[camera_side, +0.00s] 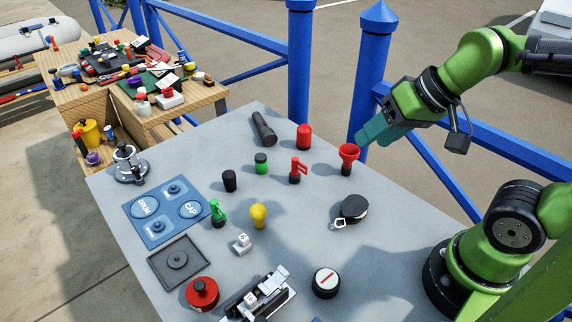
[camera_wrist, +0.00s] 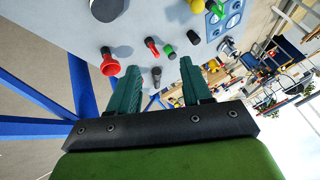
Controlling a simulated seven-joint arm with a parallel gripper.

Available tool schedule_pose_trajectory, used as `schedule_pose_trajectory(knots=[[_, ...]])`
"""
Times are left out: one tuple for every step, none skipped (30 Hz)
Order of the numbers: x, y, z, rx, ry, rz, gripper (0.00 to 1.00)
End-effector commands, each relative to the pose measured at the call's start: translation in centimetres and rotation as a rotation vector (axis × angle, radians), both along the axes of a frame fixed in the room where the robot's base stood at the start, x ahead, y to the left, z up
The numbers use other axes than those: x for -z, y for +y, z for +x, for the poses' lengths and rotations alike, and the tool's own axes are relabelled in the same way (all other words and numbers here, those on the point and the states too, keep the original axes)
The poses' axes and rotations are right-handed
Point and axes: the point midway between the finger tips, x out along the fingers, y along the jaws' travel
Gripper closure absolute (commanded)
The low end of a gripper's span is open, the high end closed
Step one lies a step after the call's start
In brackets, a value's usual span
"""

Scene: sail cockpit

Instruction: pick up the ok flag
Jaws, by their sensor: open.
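A small green flag-like piece (camera_side: 217,213) stands on a dark base near the table's middle left, beside the blue panel. A similar red piece (camera_side: 297,168) stands farther back to the right; it also shows in the wrist view (camera_wrist: 152,46). I cannot read lettering on either, so I cannot tell for certain which is the ok flag. My gripper (camera_side: 362,138) is up at the table's back right edge, near a red funnel-shaped piece and well apart from both flags. In the wrist view its teal fingers (camera_wrist: 160,68) are spread and empty.
Around the flags stand a yellow bulb (camera_side: 258,215), a black cylinder (camera_side: 229,181), a green-topped cylinder (camera_side: 261,164) and the red funnel piece (camera_side: 348,153). A flashlight (camera_side: 264,129) lies at the back. Blue railing posts (camera_side: 371,75) rise close behind my gripper.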

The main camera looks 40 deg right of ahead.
Motion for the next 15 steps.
schedule_pose_trajectory(knots=[[0.2, 0.7, 0.9, -0.030, 0.030, -0.005, 0.51], [0.1, 1.2, 1.6, -0.048, 0.047, -0.011, 0.51], [0.1, 1.9, 2.6, -0.076, 0.072, -0.018, 0.51], [0.0, 2.5, 3.5, -0.098, 0.093, -0.026, 0.51], [-0.1, 3.1, 4.3, -0.120, 0.111, -0.035, 0.51], [-0.2, 4.0, 5.5, -0.150, 0.138, -0.046, 0.51], [-0.2, 4.6, 6.4, -0.171, 0.156, -0.055, 0.51], [-0.2, 5.4, 7.3, -0.191, 0.176, -0.065, 0.51], [-0.1, 6.3, 8.4, -0.219, 0.202, -0.079, 0.51], [0.0, 7.1, 9.3, -0.239, 0.221, -0.089, 0.51], [0.2, 7.9, 10.2, -0.259, 0.239, -0.102, 0.51], [0.4, 9.0, 11.3, -0.285, 0.264, -0.119, 0.51], [0.6, 9.9, 12.2, -0.304, 0.281, -0.131, 0.51], [1.0, 10.8, 13.0, -0.323, 0.300, -0.145, 0.51], [1.4, 12.0, 14.1, -0.347, 0.323, -0.163, 0.51]])
